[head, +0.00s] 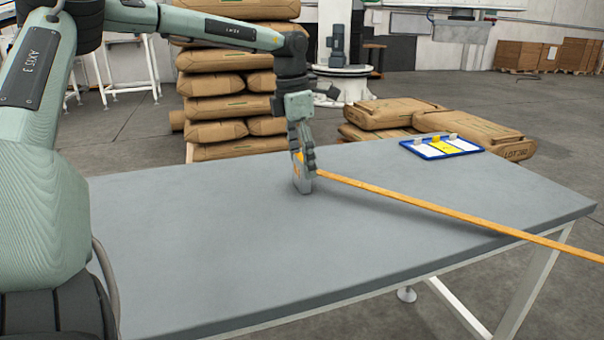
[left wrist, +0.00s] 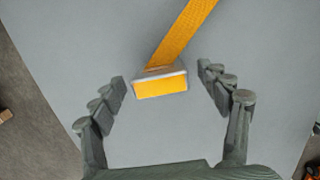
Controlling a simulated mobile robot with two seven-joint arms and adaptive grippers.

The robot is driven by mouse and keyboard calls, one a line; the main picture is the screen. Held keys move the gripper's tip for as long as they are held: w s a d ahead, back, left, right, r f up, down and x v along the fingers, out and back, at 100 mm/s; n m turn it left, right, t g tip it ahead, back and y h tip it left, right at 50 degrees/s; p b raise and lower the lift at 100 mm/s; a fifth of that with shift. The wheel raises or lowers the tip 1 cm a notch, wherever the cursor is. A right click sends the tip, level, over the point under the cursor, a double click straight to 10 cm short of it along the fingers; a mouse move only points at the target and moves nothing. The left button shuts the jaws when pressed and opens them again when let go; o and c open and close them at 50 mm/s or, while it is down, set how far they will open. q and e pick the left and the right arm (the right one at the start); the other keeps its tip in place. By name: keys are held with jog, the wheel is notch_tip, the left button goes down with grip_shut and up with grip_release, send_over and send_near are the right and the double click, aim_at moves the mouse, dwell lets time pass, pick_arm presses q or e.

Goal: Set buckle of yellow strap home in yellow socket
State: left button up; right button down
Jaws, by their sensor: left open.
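The yellow strap (head: 430,207) runs from my left gripper (head: 303,180) across the grey table and over its right edge. In the left wrist view the buckle (left wrist: 160,87), a grey-rimmed block with a yellow face, sits on the strap's end between the spread fingers, with visible gaps on both sides. In the head view the fingers mostly hide the buckle. A blue-rimmed board (head: 410,153) lies at the table's far right with white and yellow panels. Small blocks stand along its back edge; the yellow one (head: 436,140) looks like the socket. My right gripper is not visible.
The grey table (head: 220,240) is otherwise clear between my gripper and the board. Stacked brown sacks (head: 215,107) stand behind the table, and more sacks (head: 400,115) lie behind the board.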

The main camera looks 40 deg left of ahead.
pick_arm(q)
jog(key=shift+r, duration=0.15)
jog(key=c, duration=1.4)
